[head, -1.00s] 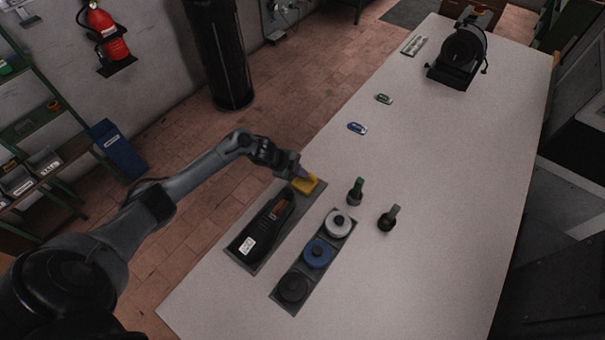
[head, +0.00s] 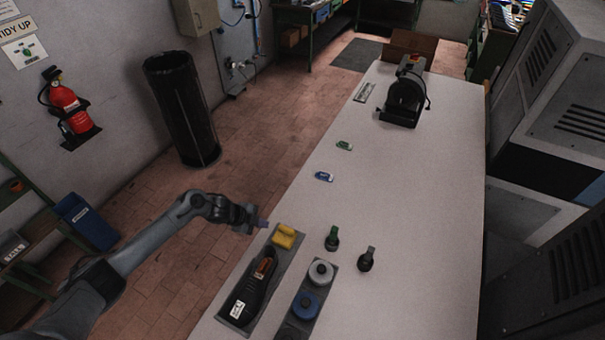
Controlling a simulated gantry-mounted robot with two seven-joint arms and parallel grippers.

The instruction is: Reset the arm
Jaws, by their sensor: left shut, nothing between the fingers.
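My left arm reaches in from the lower left in the head view. My left gripper (head: 263,223) is shut and empty, at the table's left edge, just left of the yellow block (head: 285,237) and apart from it. The yellow block sits at the far end of a dark tray (head: 240,326). A black shoe-shaped tool with a white label (head: 247,297) lies in the same tray, nearer to me. My right gripper is not in view.
A second tray holds a white disc (head: 320,271) and a blue disc (head: 305,304). Two dark upright tools, one green-topped (head: 332,239) and one grey-topped (head: 367,259), stand beside them. Blue (head: 324,176) and green (head: 344,146) tags lie farther back. The table's right side is clear.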

